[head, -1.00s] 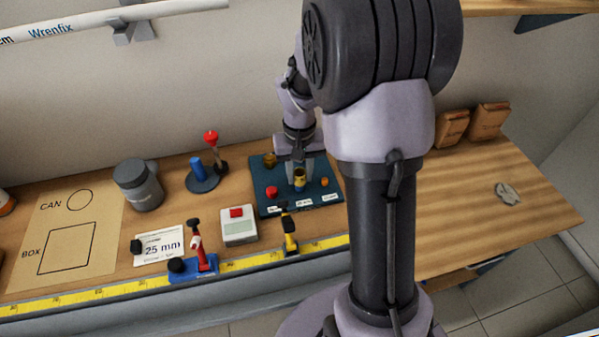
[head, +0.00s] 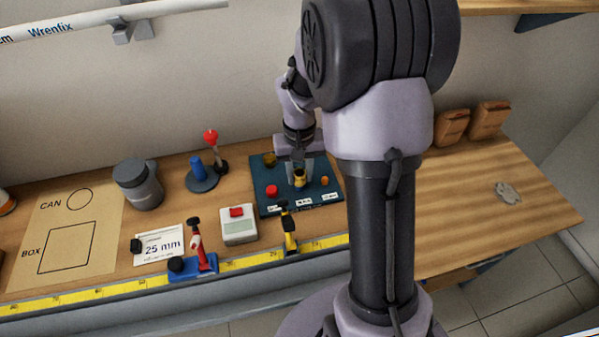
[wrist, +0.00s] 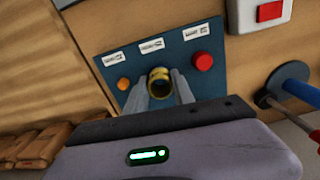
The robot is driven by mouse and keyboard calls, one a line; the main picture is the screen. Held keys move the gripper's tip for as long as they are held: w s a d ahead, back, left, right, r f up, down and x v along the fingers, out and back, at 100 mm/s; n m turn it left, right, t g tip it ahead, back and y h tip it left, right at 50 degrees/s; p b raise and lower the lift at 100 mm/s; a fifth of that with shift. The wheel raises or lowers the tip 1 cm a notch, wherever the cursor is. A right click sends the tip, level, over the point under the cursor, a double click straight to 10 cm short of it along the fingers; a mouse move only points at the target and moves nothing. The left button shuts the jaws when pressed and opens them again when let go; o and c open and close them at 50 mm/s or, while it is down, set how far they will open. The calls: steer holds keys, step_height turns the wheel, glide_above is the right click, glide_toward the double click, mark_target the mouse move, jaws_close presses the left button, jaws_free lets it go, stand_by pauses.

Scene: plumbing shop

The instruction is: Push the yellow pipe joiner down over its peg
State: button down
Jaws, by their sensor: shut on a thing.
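The yellow pipe joiner (head: 299,179) is a short yellow ring with a dark opening. It stands upright at the middle of the blue board (head: 263,205). It also shows in the wrist view (wrist: 160,78). My gripper (wrist: 161,84) is shut on the joiner, with one finger on each side of it, low over the board. In the head view my gripper (head: 299,173) comes down from above and behind the joiner. The peg is hidden, so I cannot tell how far the joiner sits on it.
The board also carries a red button (head: 271,191), an orange knob (head: 324,181) and a brass-coloured fitting (head: 269,159). A white box with a red switch (head: 239,230), clamps (head: 289,232) and a grey canister (head: 139,186) stand left and in front. The right of the bench is mostly clear.

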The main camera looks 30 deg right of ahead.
steer(key=shift+f+b, duration=0.7)
steer(key=shift+f, duration=0.35)
steer(key=c, duration=1)
jaws_free()
step_height(320, 180, up, 18)
steer(key=p, duration=0.7)
steer(key=shift+f, duration=0.25)
